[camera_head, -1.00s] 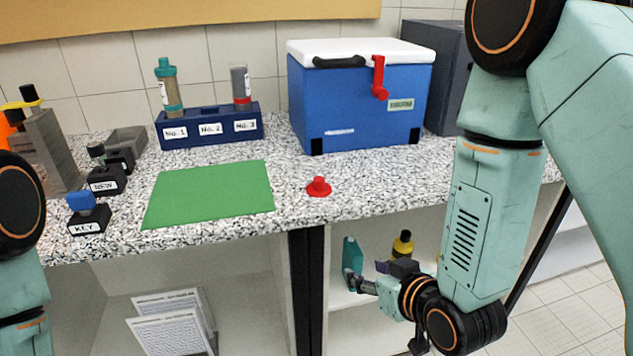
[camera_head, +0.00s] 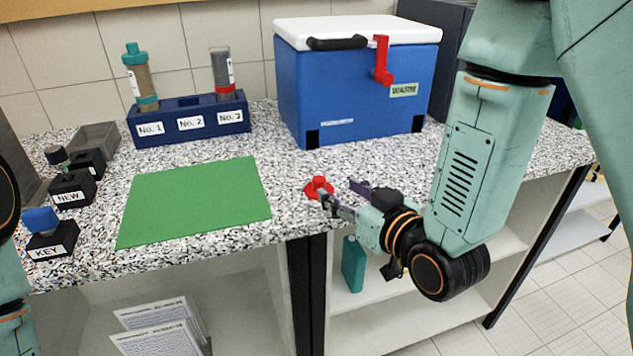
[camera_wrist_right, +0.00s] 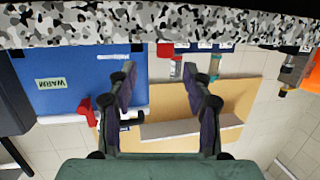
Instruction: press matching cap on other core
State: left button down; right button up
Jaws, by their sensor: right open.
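A red cap (camera_head: 318,186) lies on the speckled counter right of the green mat, partly behind a finger of my right gripper. My right gripper (camera_head: 341,192) is open and empty near the counter's front edge, its fingertips close beside the cap; I cannot tell whether they touch. In the right wrist view its fingers (camera_wrist_right: 163,82) stand apart with nothing between. A blue rack (camera_head: 190,119) holds a core with teal cap and base (camera_head: 140,76) at No. 1. A grey core with a red band (camera_head: 222,74) stands at No. 3. My left gripper is not visible.
A blue cooler (camera_head: 352,93) with a red handle stands behind the cap. The green mat (camera_head: 195,201) is bare. Small black blocks labelled NEW (camera_head: 72,191) and KEY (camera_head: 52,243) sit at left. A teal object (camera_head: 353,264) is on the shelf below.

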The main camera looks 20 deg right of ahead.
aim_at(324, 184)
jog(key=shift+w+a, duration=0.2)
jog(key=shift+w, duration=0.2)
jog(key=x, duration=0.3)
jog(key=b+x, duration=0.1)
jog(key=x, duration=0.1)
jog(key=shift+a+f, duration=0.15)
jog(key=shift+f, duration=0.2)
jog(key=shift+w+a, duration=0.4)
jog(key=shift+w, duration=0.3)
jog(key=shift+d+f, duration=0.1)
jog(key=shift+c, duration=0.2)
